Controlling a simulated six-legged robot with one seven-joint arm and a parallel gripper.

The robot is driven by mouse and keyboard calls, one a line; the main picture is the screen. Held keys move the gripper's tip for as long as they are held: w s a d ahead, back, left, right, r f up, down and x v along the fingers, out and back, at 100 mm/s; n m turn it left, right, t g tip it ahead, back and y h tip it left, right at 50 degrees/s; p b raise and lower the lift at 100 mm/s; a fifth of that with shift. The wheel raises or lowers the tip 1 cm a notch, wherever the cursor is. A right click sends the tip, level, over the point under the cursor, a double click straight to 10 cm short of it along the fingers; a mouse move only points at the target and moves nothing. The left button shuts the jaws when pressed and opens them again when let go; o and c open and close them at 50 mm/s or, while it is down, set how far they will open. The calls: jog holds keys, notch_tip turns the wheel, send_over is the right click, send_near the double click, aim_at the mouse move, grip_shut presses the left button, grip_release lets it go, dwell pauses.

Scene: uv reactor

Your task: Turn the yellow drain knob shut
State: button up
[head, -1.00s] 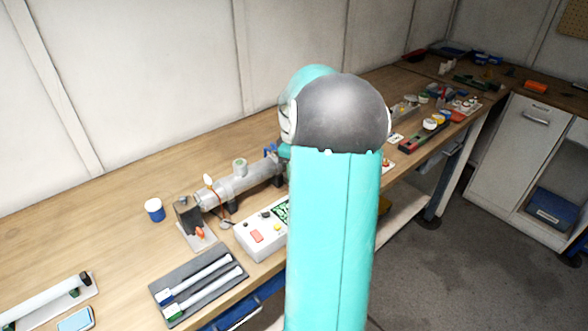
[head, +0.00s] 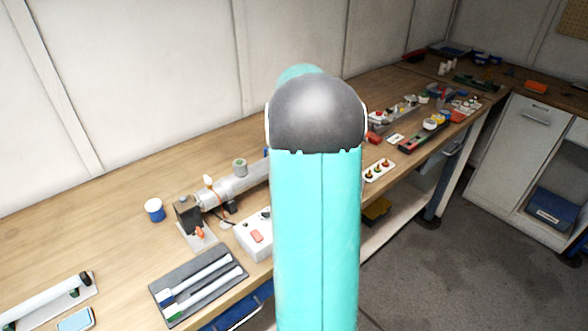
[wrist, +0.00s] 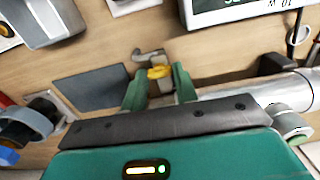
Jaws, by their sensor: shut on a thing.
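The yellow drain knob (wrist: 160,72) shows in the wrist view, between the green fingertips of my gripper (wrist: 158,80). My gripper is shut on it. The knob sits at a grey metal fitting beside the end of the steel reactor tube (wrist: 240,90). In the head view the reactor tube (head: 235,186) lies on the wooden bench, its right end hidden behind my teal arm. The knob and my gripper are hidden behind my arm in that view.
A white control box (head: 252,235) stands in front of the tube, partly hidden by my arm. A dark tray (head: 205,285) holds two white tubes. A blue-and-white cup (head: 154,210) stands left. A small white rack (head: 379,170) sits right. The left back of the bench is clear.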

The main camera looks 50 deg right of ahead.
jog(key=o, duration=0.7)
jog(key=shift+r, duration=0.1)
notch_tip(320, 180, up, 14)
jog(key=shift+f, duration=0.2)
dwell(0.5)
